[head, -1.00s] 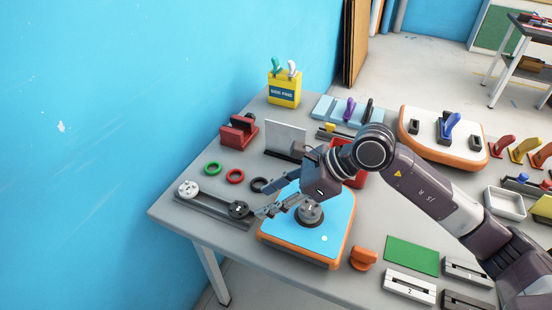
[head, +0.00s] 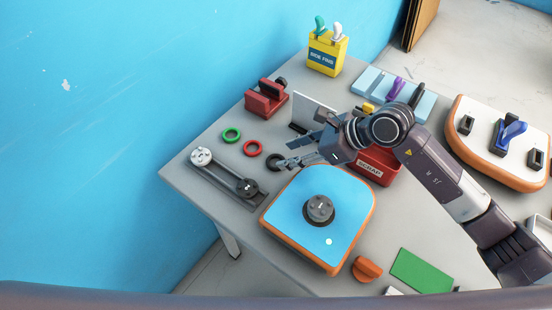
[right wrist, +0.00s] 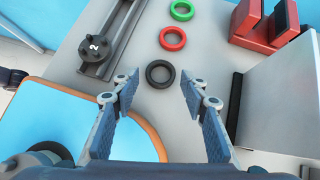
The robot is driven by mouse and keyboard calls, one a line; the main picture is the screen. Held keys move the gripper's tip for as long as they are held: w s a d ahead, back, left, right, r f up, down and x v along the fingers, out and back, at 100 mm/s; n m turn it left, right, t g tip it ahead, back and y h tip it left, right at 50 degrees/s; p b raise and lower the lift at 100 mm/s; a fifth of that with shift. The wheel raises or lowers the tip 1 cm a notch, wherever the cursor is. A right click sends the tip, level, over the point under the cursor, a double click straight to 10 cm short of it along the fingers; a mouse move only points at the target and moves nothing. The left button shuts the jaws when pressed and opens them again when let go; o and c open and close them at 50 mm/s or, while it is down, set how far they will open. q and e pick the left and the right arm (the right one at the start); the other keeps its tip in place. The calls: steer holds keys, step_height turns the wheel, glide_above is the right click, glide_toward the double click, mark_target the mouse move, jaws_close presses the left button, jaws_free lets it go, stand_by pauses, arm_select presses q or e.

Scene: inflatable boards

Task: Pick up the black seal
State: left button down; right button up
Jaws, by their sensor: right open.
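The black seal (head: 276,162) is a small ring lying flat on the grey table, at the end of a row with a red ring (head: 252,148) and a green ring (head: 232,135). In the right wrist view the black seal (right wrist: 160,74) lies just beyond and between the open fingertips, in full view. My right gripper (head: 290,152) is open and empty, close to the seal in the head view; it also shows in the right wrist view (right wrist: 160,90). My left gripper is not in view.
A blue-topped orange board (head: 290,235) with a grey round valve (head: 319,210) stands in front. A grey rail with round knobs (head: 225,183) lies left of the seal. A white upright panel (head: 312,112), red scrap box (head: 376,166) and red block fixture (head: 266,99) stand near.

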steer(key=x, duration=0.1)
steer(key=p+x, duration=0.1)
steer(key=x, duration=0.2)
steer(key=shift+d+f+p, duration=0.15)
steer(key=shift+f+p, duration=0.2)
steer(key=shift+f, duration=0.05)
steer(key=shift+w+a+f, duration=0.15)
steer(key=shift+a+f, duration=0.1)
steer(key=shift+f, duration=0.1)
steer(key=c, duration=0.5)
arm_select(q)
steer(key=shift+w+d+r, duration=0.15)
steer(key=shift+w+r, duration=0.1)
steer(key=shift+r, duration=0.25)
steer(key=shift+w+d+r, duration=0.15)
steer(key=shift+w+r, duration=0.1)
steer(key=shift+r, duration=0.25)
arm_select(e)
steer(key=shift+c, duration=0.2)
steer(key=shift+r, duration=0.1)
